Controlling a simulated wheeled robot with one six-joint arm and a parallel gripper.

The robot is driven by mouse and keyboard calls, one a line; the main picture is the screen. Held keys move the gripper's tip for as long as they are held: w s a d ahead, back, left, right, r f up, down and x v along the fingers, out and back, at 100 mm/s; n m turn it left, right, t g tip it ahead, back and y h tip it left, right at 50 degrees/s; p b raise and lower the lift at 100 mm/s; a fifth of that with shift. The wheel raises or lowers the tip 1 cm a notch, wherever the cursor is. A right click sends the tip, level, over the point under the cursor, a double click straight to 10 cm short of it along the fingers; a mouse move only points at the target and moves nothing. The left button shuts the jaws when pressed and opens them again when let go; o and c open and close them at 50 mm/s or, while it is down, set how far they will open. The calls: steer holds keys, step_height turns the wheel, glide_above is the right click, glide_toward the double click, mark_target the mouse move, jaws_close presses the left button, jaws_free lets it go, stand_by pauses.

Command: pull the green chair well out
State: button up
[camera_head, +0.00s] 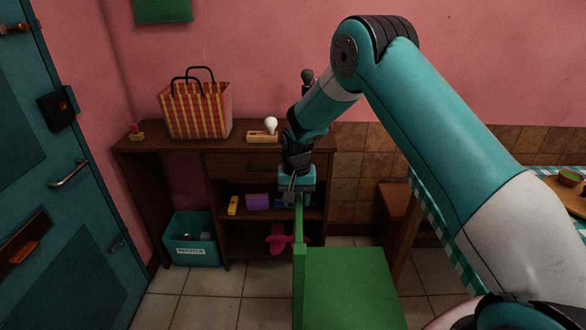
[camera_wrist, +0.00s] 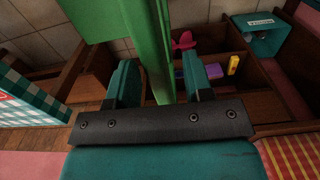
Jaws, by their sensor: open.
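The green chair (camera_head: 350,288) stands in the lower middle of the head view, its seat to the right and its back seen nearly edge-on as a narrow upright. My gripper (camera_head: 297,195) is at the top of that back, pointing down. In the wrist view, the green chair back (camera_wrist: 148,45) runs between the two spread fingers of my gripper (camera_wrist: 161,83). A gap shows beside the back on each side, wider at the right finger. Whether either finger touches it I cannot tell.
A brown desk (camera_head: 180,147) with shelves stands behind the chair, holding a striped bag (camera_head: 196,112) and a light bulb (camera_head: 271,125). A teal recycling bin (camera_head: 192,240) is at left. A table with a checked cloth (camera_head: 447,211) stands at right. Tiled floor is clear left of the chair.

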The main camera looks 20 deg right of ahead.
step_height(320, 180, up, 15)
steer(key=b, duration=0.1)
steer(key=shift+f, duration=0.15)
steer(key=shift+a, duration=0.1)
steer(key=s+a+r+n+y, duration=0.1)
steer(key=s+a+r+n, duration=0.25)
steer(key=s, duration=0.45)
steer(key=s+a+r+n+y, duration=0.1)
steer(key=s+a+r+n, duration=0.1)
steer(key=s+a+r, duration=0.4)
steer(key=s+a+n+y, duration=0.1)
steer(key=s+n, duration=0.5)
steer(key=s, duration=1.5)
steer(key=shift+a+f+y, duration=0.25)
steer(key=shift+f+y, duration=0.15)
steer(key=shift+y, duration=0.2)
steer(key=shift+d, duration=0.1)
